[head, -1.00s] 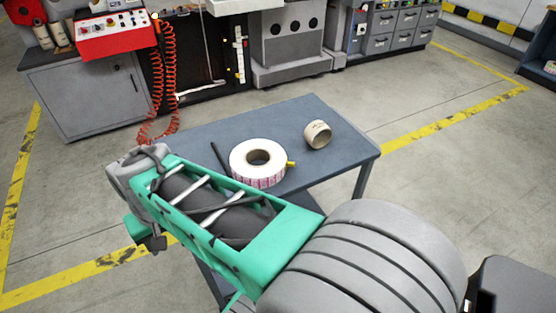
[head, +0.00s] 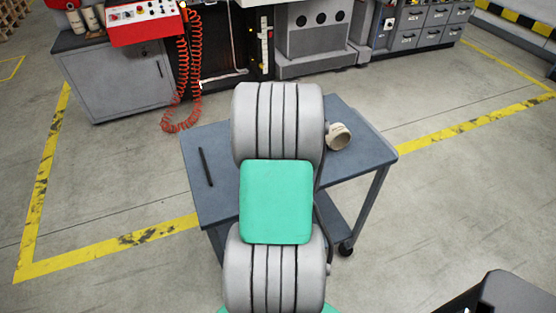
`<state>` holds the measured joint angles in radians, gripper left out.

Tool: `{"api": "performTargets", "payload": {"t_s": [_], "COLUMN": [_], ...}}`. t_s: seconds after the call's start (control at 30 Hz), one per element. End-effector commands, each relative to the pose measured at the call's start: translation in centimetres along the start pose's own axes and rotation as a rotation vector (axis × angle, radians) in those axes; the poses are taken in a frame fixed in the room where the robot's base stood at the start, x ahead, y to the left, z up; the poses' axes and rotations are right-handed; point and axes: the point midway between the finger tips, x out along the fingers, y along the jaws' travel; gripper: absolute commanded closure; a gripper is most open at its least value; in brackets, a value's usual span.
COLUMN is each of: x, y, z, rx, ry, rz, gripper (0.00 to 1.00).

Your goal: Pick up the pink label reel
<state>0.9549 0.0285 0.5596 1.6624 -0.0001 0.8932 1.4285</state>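The pink label reel is hidden in the head view now, behind my arm, which stretches over the middle of the grey-blue table (head: 212,150). My gripper is out of sight too, hidden behind the arm's grey and green links. I cannot tell whether it touches the reel or how far apart they are.
A beige tape roll (head: 339,136) lies on the table just right of my arm. A dark pen-like stick (head: 205,167) lies at the table's left. Behind are a grey cabinet (head: 118,80), a red control panel (head: 143,24) and a red coiled hose (head: 183,118).

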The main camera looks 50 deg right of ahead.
Motion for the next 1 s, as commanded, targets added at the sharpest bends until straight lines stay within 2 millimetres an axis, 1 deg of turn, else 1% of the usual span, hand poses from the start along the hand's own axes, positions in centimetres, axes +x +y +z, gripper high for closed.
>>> {"api": "performTargets", "payload": {"t_s": [0.2,1.0], "x": [0.2,0.12], "y": [-0.04,-0.06], "z": [0.01,0.02], "rx": [-0.001,-0.001], "ry": [0.0,0.0], "rz": [-0.002,-0.002], "gripper": [0.32,0.98]}}
